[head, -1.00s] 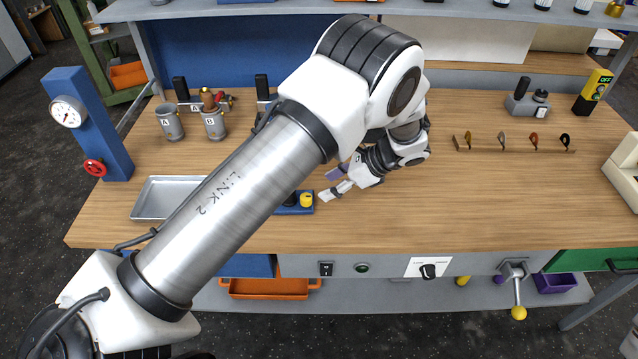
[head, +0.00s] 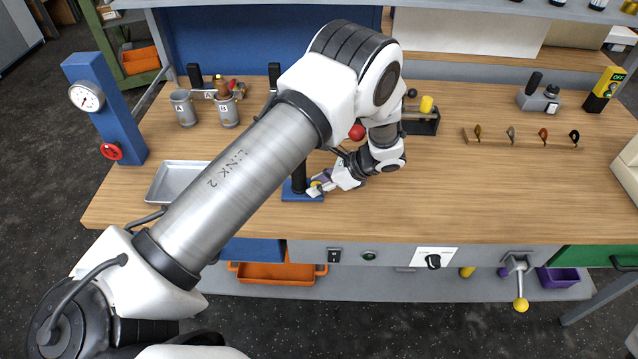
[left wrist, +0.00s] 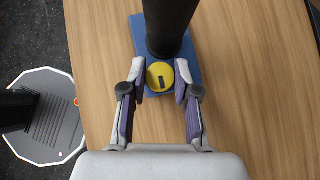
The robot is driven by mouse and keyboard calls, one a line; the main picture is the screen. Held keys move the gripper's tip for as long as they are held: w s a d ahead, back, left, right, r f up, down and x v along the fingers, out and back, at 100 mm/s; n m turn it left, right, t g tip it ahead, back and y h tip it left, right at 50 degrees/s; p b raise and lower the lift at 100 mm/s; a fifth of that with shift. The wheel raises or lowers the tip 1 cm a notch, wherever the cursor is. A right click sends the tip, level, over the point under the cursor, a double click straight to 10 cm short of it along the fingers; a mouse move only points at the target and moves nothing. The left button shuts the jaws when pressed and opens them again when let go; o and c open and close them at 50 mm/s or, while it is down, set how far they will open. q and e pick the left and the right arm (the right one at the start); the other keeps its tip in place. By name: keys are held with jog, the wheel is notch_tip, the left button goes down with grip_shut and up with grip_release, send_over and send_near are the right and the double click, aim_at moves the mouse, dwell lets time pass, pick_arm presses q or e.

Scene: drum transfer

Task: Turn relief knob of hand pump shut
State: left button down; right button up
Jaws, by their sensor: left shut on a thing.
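The hand pump has a black upright cylinder (head: 299,178) on a blue base plate (head: 296,196), near the front middle of the bench. Its round yellow relief knob (left wrist: 155,70) sits on the base at the foot of the cylinder and has a dark slot mark running roughly lengthwise in the left wrist view. My left gripper (head: 318,187) is shut on this knob, with one finger on each side of it. In the head view the fingers and wrist partly hide the knob. My right gripper is not in view.
A metal tray (head: 172,182) lies left of the pump, partly behind my arm. A blue post with a gauge (head: 86,97) and red handwheel (head: 111,151) stands at the left edge. Two lettered cups (head: 184,112) stand behind.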

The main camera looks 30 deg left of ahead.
pick_arm(q)
jog(key=shift+s+m+t, duration=0.1)
jog(key=shift+m+t, duration=0.2)
jog(key=shift+m, duration=0.1)
jog(key=shift+f+m+t+b, duration=0.1)
jog(key=shift+m+t+b, duration=0.3)
jog(key=shift+m+t, duration=0.4)
jog(key=m+b, duration=0.1)
jog(key=m+t+b, duration=0.1)
jog(key=shift+s+f+m+t, duration=0.1)
jog(key=shift+f+m+t, duration=0.05)
jog(key=shift+m+t, duration=0.15)
jog(key=shift+m+t+b, duration=0.4)
jog(key=shift+m+b, duration=0.1)
jog(key=c, duration=0.9)
grip_release()
jog(key=shift+o, duration=0.2)
